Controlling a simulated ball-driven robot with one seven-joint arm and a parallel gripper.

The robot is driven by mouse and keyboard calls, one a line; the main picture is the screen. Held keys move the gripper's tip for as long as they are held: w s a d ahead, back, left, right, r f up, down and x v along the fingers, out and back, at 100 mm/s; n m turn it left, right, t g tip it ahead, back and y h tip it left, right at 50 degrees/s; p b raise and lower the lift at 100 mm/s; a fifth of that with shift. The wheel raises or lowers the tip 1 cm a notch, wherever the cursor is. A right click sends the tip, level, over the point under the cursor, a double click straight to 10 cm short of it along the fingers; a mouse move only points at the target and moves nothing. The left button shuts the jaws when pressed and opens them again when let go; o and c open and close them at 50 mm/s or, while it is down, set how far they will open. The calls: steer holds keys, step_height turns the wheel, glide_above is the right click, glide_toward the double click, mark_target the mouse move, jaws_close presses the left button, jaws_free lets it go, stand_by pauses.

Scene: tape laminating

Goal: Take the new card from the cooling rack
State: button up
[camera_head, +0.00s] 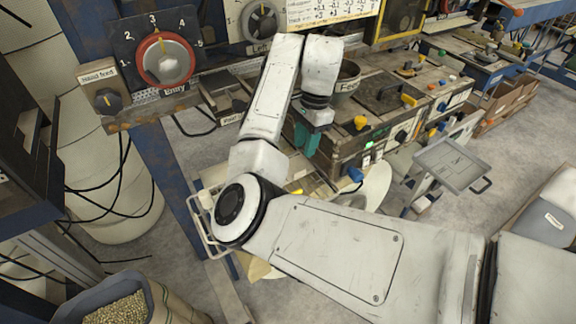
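My gripper (306,139), with teal fingers, points down in front of the worn machine bench at the centre. Its fingertips are small and seen from behind, so I cannot tell whether it is open or holds anything. I cannot make out a card. A pale wire frame (205,243) shows partly behind my arm's elbow; I cannot tell whether it is the cooling rack. My arm covers much of the middle and lower right.
A panel with a large red-ringed dial (163,61) marked Entry stands at upper left. The bench (345,150) carries yellow and blue knobs. A grey tray (452,163) stands to its right. A sack of pellets (122,308) is at lower left. Bare floor shows at right.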

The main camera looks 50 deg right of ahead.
mark_target(301, 171)
steer(key=f, duration=0.3)
steer(key=shift+w+a+f, duration=0.15)
steer(key=shift+a+f, duration=0.1)
steer(key=shift+a+f+p, duration=0.2)
steer(key=shift+f+p, duration=0.15)
steer(key=shift+f, duration=1)
steer(key=shift+a+f+p, duration=0.15)
steer(key=shift+f+p, duration=0.2)
steer(key=shift+f, duration=0.95)
jaws_close()
